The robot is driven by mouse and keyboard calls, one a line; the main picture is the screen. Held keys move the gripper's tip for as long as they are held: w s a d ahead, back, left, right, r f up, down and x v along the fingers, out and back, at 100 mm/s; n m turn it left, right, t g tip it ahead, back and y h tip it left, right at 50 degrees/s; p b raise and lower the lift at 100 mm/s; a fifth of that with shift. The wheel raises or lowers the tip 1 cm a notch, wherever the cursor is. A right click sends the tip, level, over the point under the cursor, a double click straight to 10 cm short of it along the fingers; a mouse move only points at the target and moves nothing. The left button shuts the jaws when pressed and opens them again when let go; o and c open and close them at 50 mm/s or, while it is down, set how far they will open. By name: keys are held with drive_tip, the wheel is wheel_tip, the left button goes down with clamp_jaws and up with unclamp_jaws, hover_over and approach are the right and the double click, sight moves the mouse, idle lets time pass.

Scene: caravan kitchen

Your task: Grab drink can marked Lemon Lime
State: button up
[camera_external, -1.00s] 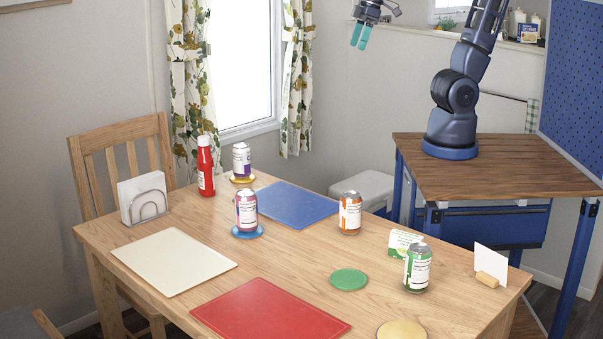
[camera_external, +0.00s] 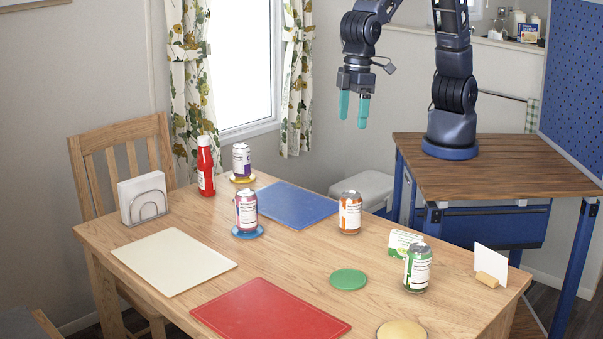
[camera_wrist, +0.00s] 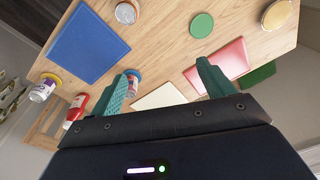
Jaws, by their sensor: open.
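Several drink cans stand upright on the wooden table; their print is too small to read, so I cannot confirm which says Lemon Lime. A green-and-white can (camera_external: 417,268) stands at the table's right side. An orange can (camera_external: 350,213) stands near the back edge. A pink-purple can (camera_external: 246,210) stands on a blue coaster and a purple-and-white can (camera_external: 241,160) on a yellow one. My gripper (camera_external: 354,108) is open and empty, high above and behind the orange can. In the wrist view the orange can (camera_wrist: 126,12) shows at the top; the green can is not seen.
A green-and-white card (camera_external: 402,242) stands right behind the green can. A white card in a wooden holder (camera_external: 487,279) is to its right. A red bottle (camera_external: 206,166) and napkin holder (camera_external: 143,199) stand at left. Flat mats and a bare green coaster (camera_external: 348,279) lie between.

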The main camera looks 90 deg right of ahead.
drive_tip(key=s+a+f+n, duration=0.1)
drive_tip(key=s+a+f, duration=0.2)
drive_tip(key=a+f, duration=0.3)
drive_tip(key=s+a+f, duration=0.3)
drive_tip(key=s+a, duration=0.1)
drive_tip(key=a, duration=0.3)
drive_tip(key=g+h, duration=0.1)
hover_over(422, 246)
drive_tip(key=shift+n, duration=0.4)
wheel_tip(422, 246, down, 9)
drive_tip(key=shift+s+d, duration=0.1)
wheel_tip(422, 246, down, 5)
drive_tip(key=shift+f, duration=0.15)
drive_tip(key=shift+w+a+f, duration=0.1)
drive_tip(key=shift+a+f, duration=0.05)
drive_tip(key=shift+f, duration=0.75)
drive_tip(key=shift+w+a+f, duration=0.15)
drive_tip(key=shift+a+f, duration=0.05)
drive_tip(key=shift+f, duration=0.65)
drive_tip(key=shift+w+a+f, duration=0.1)
drive_tip(key=shift+a+f, duration=0.05)
drive_tip(key=shift+f, duration=0.75)
drive_tip(key=c, duration=1.3)
